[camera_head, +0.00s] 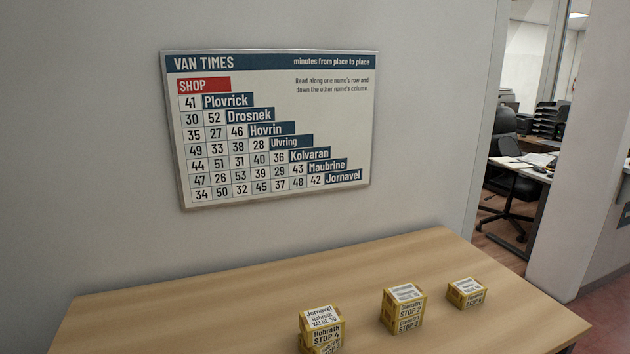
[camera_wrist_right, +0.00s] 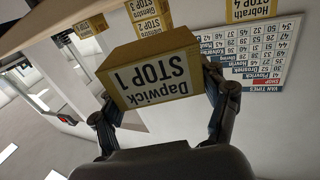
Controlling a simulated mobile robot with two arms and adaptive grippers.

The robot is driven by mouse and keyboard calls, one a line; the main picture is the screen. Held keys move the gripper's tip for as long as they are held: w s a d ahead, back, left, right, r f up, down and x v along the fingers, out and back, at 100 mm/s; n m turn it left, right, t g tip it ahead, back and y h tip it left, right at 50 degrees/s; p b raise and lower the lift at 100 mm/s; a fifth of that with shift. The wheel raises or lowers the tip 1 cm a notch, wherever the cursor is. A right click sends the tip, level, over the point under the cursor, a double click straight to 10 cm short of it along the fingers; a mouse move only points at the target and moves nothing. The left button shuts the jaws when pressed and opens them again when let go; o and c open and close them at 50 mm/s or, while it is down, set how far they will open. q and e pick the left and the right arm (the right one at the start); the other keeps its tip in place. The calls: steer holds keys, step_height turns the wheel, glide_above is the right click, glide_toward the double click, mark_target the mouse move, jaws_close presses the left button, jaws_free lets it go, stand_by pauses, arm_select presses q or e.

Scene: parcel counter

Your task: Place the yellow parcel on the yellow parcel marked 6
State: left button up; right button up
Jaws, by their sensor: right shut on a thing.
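My right gripper (camera_wrist_right: 160,95) is shut on a yellow parcel (camera_wrist_right: 150,75) labelled "Dapwick STOP 1", one finger at each side of it, in the right wrist view. In the head view, yellow parcels stand on the wooden counter. A left stack (camera_head: 322,320) has STOP 4 on its upper parcel, and its lower part is cut off by the picture edge. I cannot make out a parcel marked 6. Neither gripper shows in the head view.
The wooden counter (camera_head: 220,315) is bare to the left of the stacks and behind them. A van times board (camera_head: 275,128) hangs on the wall behind. A doorway at the right opens on an office with a black chair (camera_head: 508,175).

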steer(key=s+f, duration=0.2)
steer(key=s, duration=0.5)
steer(key=w+a+r+n+y, duration=0.1)
steer(key=w+r+n+y, duration=0.1)
steer(key=w+r, duration=0.7)
steer(key=w+a+r+n+g+y, duration=0.1)
steer(key=w+r+y, duration=0.3)
steer(key=w+r, duration=0.4)
step_height(320, 180, up, 3)
steer(key=shift+w+a+f+n, duration=0.1)
steer(key=shift+w+a+n, duration=0.3)
steer(key=shift+a+n, duration=0.1)
steer(key=w+d+f, duration=0.1)
steer(key=w+f, duration=0.2)
steer(key=w, duration=0.1)
steer(key=w+d+f, duration=0.1)
steer(key=w+f, duration=0.1)
steer(key=w, duration=0.2)
steer(key=w+d+f, duration=0.1)
steer(key=w+f, duration=0.2)
steer(key=w, duration=0.1)
steer(key=shift+w+d+f+p, duration=0.25)
steer(key=shift+f+p, duration=0.1)
steer(key=f, duration=0.2)
steer(key=w+f+p, duration=0.1)
steer(key=shift+d+f, duration=0.15)
steer(key=shift+f, duration=0.3)
